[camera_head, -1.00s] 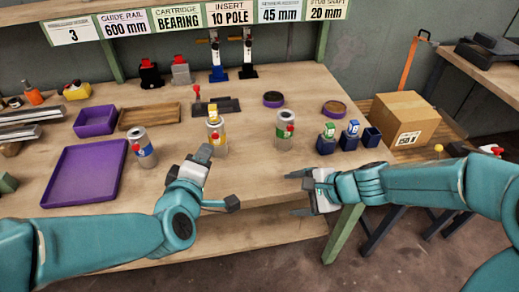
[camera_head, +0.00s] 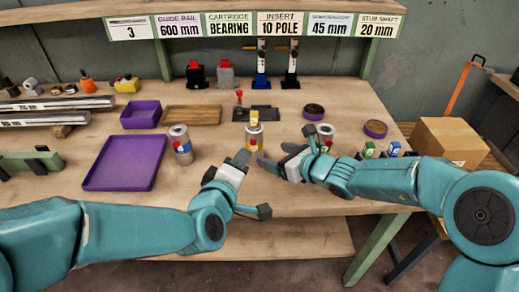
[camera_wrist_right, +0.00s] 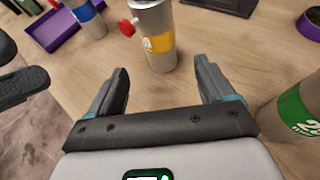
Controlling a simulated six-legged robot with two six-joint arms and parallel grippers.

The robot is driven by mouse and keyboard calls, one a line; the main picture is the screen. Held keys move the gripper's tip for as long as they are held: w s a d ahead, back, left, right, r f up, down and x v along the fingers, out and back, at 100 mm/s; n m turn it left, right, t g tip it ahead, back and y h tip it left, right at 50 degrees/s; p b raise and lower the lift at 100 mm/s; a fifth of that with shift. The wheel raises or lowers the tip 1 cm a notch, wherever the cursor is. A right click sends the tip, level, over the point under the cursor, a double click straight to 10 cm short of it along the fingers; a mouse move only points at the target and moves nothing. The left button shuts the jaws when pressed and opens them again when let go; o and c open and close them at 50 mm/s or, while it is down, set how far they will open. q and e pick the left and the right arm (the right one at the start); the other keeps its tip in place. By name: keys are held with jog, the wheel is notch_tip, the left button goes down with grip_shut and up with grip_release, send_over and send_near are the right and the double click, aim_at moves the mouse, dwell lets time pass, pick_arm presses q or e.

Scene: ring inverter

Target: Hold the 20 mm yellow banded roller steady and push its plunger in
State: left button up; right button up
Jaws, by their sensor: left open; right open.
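In the right wrist view the roller (camera_wrist_right: 160,52) stands just beyond the fingertips, roughly in line with the gap. My right gripper (camera_head: 279,158) is open and empty, close to the roller's right front; its fingers also show in the wrist view (camera_wrist_right: 163,82). My left gripper (camera_head: 253,184) is open and empty in front of the roller. Contact between the left upper finger and the roller cannot be told.
A blue banded roller (camera_head: 181,145) stands to the left beside a purple tray (camera_head: 125,186). A green banded roller (camera_wrist_right: 295,112) stands right of my right gripper. A dark fixture with a red knob (camera_head: 240,100) lies behind. Small blocks (camera_head: 368,150) stand at right.

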aim_at(260, 150)
jog(key=x, duration=0.9)
jog(key=shift+w+a+f, duration=0.2)
jog(key=shift+w, duration=0.1)
